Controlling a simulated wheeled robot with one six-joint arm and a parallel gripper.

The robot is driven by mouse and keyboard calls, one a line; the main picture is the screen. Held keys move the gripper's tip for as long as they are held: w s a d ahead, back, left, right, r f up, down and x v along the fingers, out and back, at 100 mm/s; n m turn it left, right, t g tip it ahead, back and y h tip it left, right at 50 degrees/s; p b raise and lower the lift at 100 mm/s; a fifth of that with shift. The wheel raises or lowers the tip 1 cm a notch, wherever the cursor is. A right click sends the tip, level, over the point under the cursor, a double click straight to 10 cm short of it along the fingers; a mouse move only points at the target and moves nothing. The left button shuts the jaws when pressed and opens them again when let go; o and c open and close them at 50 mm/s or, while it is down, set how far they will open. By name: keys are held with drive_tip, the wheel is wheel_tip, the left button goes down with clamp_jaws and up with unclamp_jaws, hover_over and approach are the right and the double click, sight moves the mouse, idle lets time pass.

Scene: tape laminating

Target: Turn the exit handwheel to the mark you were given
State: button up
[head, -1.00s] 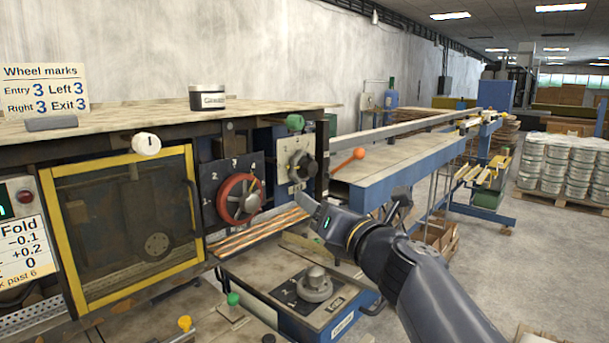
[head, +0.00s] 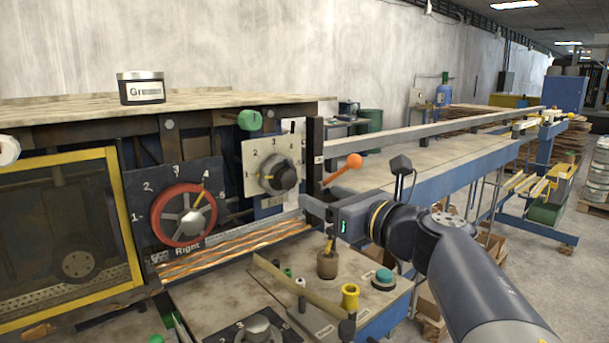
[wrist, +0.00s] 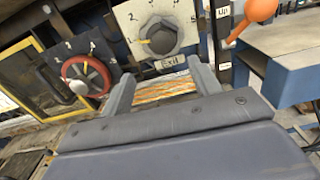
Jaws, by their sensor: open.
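The exit handwheel (head: 277,177) is a dark grey lobed knob on a pale numbered plate. In the wrist view the exit handwheel (wrist: 160,36) is ahead, above the fingers, over a label reading "Exit". Its yellow pointer points left, towards the low-number side; the exact mark is hard to read. My gripper (head: 318,208) is to the right of and below the handwheel, apart from it. In the wrist view my gripper (wrist: 161,80) is open, with nothing between its fingers.
The red right handwheel (head: 184,215) is left of the exit plate. An orange ball-ended lever (head: 354,161) sticks out to the right. Below are orange-striped strips (head: 240,240) and a bench with a yellow knob (head: 350,292) and a teal button (head: 384,277).

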sight(290, 181)
drive_tip(key=p+x, duration=0.1)
drive_tip(key=x, duration=1)
drive_tip(key=shift+w+d+p, duration=0.1)
drive_tip(key=shift+d+p, duration=0.1)
drive_tip(key=shift+p, duration=0.15)
drive_tip(key=shift+c, duration=0.5)
drive_tip(key=c, duration=0.9)
